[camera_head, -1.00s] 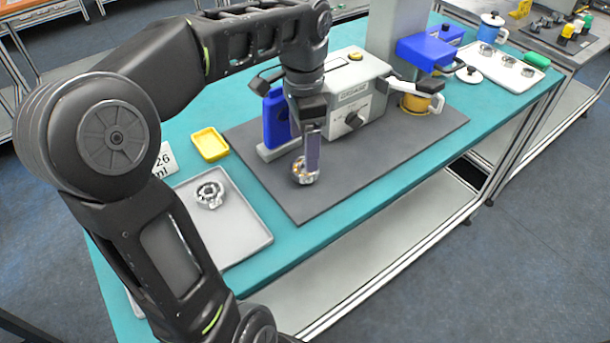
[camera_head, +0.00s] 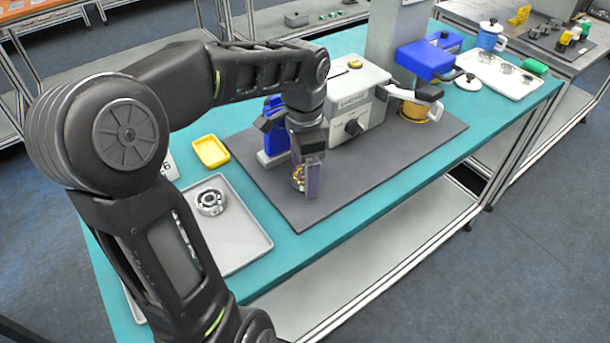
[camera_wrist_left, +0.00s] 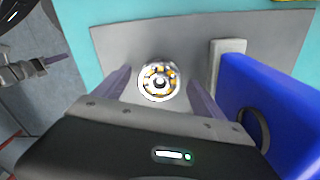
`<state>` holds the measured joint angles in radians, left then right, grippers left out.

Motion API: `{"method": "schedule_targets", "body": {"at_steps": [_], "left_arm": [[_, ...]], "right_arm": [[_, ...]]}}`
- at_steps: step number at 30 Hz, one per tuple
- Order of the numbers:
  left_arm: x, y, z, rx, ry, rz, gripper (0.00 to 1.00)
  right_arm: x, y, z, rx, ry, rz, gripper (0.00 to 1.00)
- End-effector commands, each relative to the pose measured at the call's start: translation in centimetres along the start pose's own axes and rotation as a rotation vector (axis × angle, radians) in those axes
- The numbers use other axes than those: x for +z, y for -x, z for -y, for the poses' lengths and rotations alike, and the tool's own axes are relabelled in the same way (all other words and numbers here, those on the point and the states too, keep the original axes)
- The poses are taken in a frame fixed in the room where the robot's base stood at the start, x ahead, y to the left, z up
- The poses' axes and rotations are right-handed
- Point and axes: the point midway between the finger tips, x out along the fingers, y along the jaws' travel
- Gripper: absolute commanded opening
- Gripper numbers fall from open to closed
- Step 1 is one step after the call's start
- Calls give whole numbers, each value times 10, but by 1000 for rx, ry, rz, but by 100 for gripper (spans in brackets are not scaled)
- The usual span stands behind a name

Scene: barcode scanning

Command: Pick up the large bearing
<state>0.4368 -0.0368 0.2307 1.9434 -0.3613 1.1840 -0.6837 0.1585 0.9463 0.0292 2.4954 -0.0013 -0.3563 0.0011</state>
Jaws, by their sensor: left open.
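A bearing with an orange cage and a bright metal ring (camera_wrist_left: 158,80) lies on the dark grey mat. In the head view it is partly hidden behind a finger (camera_head: 298,178). My left gripper (camera_head: 307,180) is open and points down over it. In the left wrist view the bearing sits between the two spread fingers, with gaps on both sides. A second, silver bearing (camera_head: 211,201) lies on the grey tray (camera_head: 243,232) at the left. What looks like my right gripper (camera_wrist_left: 56,59) shows at the left edge of the wrist view; its jaws are unclear.
A grey machine (camera_head: 358,97) stands behind the gripper, with a blue block (camera_head: 272,140) close beside it. The blue block is near a finger in the wrist view. A yellow tray (camera_head: 211,152) stands at the left. The mat's front right (camera_head: 385,165) is clear.

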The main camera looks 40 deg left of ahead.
Motion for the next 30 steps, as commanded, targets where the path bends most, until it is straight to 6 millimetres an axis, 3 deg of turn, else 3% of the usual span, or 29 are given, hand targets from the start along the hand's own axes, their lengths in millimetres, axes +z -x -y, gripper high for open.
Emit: {"method": "schedule_targets", "body": {"at_steps": [14,30], "left_arm": [[0,1,0,-1,0,0,80],[0,1,0,0,0,0,36]], "right_arm": [[0,0,0,0,0,0,0],[0,0,0,0,0,0,0]]}}
